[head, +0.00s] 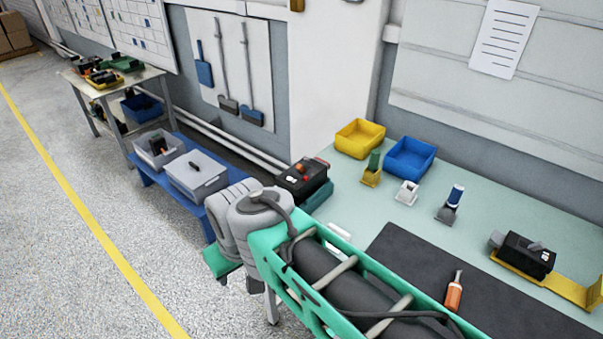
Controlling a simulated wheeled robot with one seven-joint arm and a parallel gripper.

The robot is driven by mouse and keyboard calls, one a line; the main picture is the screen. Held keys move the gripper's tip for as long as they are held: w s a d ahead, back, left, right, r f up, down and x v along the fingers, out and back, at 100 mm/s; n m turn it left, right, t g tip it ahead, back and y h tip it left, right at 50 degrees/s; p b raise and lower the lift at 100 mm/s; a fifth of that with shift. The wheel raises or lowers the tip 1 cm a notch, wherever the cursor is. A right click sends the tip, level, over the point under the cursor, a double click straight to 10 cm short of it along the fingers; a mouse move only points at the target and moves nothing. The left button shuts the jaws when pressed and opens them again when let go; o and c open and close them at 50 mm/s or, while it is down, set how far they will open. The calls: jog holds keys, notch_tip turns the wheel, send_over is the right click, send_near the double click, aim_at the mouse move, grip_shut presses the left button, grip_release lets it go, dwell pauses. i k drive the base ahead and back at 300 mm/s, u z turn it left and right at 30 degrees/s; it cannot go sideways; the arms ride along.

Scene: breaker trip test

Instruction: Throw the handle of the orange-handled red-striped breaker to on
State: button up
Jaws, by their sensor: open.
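A black box-shaped unit (304,180) with an orange-red knob or lever on top and a small red mark sits on a teal base at the bench's left end. It may be the orange-handled red-striped breaker, but it is too small to make out a stripe or the handle's position. Another black unit (526,256) with a grey part at its left sits on a yellow bracket at the right; no orange handle shows on it. My arm crosses the lower middle, its grey joint just below and left of the first black unit. My gripper's fingers do not show.
The pale green bench (345,205) holds a yellow bin (360,138), a blue bin (409,158), several small holders and an orange-handled tool (454,291) on a dark mat (415,255). A blue low bench (178,185) carries grey bins. Open floor lies left.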

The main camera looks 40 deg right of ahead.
aim_at(299, 167)
jog(key=k, duration=0.5)
jog(key=u, duration=0.65)
jog(key=i, duration=1.55)
jog(key=z, duration=0.55)
